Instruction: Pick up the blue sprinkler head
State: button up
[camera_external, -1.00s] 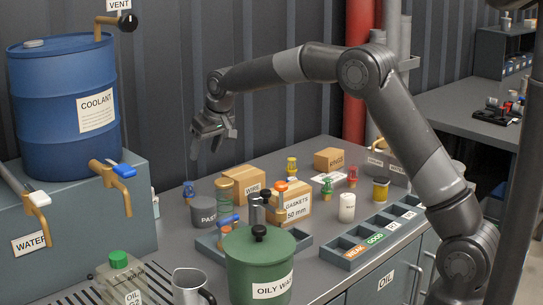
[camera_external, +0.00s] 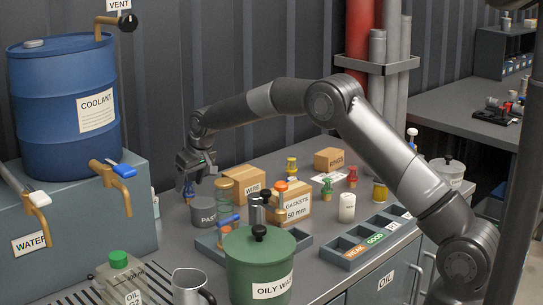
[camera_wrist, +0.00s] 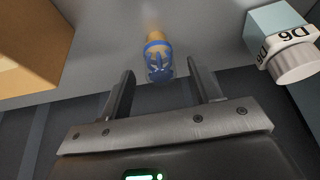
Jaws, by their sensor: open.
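The blue sprinkler head (camera_wrist: 158,62) has a blue body and a brass-coloured end. In the wrist view it lies between and just beyond the two fingertips of my gripper (camera_wrist: 160,82). The gripper is open, with a gap on both sides of the sprinkler head. In the external view the blue sprinkler head (camera_external: 189,190) stands at the back left of the bench, close under my gripper (camera_external: 188,180), which partly covers it.
A grey pot labelled PASTE (camera_external: 203,211) and a green glass jar (camera_external: 224,196) stand close to the right. Cardboard boxes (camera_external: 243,184) stand beyond. A light blue bottle with a ribbed cap (camera_wrist: 275,30) is on the right in the wrist view. The coolant cabinet (camera_external: 95,235) is left.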

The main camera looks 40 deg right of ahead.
jog(key=x, duration=0.2)
jog(key=shift+w+f, duration=0.15)
jog(key=shift+f, duration=0.05)
jog(key=c, duration=1.1)
